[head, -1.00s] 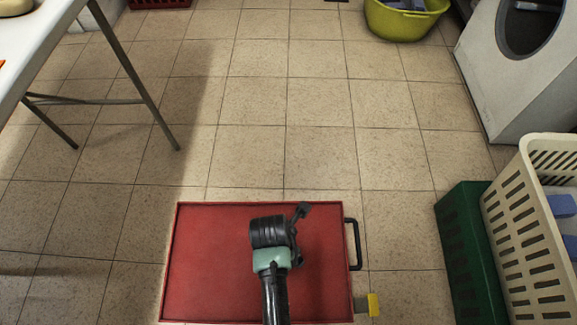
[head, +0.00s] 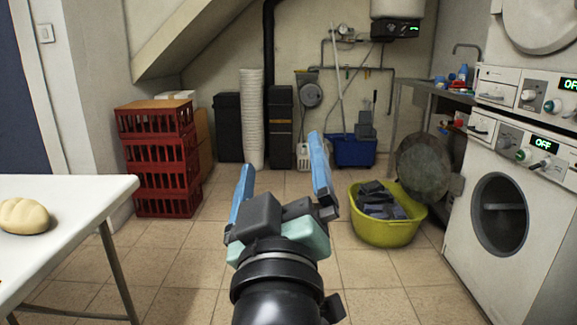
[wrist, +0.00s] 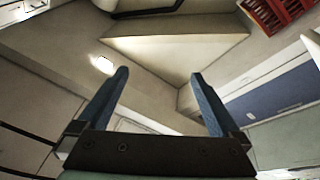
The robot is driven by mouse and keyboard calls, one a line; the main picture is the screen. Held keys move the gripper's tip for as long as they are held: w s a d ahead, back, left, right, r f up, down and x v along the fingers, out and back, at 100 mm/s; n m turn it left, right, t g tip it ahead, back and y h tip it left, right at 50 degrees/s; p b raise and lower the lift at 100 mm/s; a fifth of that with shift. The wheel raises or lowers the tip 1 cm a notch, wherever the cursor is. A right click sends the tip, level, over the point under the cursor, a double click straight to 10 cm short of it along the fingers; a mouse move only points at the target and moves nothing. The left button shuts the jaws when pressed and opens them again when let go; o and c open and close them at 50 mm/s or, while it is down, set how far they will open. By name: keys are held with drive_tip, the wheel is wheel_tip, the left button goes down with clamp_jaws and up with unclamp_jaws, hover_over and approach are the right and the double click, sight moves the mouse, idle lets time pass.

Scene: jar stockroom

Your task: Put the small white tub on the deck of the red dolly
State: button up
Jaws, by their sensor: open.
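My gripper (head: 280,172) is raised in front of the head camera with its two blue fingers apart and nothing between them. In the wrist view my gripper (wrist: 160,76) is also empty and points toward the walls and sloped ceiling. I cannot make out the small white tub for sure in either current view. A small white container (head: 303,156) stands on the floor by the back wall, too small to identify. The red dolly is not in the current views.
A white table (head: 90,190) with a pale lump (head: 24,216) stands left. Red crates (head: 160,160) are stacked behind it. A yellow-green basin (head: 385,232) holds dark blocks. A washing machine (head: 470,265) stands right. Floor between table and basin is clear.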

drive_tip(key=s+r+m+t, duration=0.6)
drive_tip(key=s+r, duration=0.6)
drive_tip(key=r, duration=0.3)
drive_tip(key=shift+d+r, duration=0.15)
drive_tip(key=shift+d, duration=0.3)
drive_tip(key=shift+s, duration=0.1)
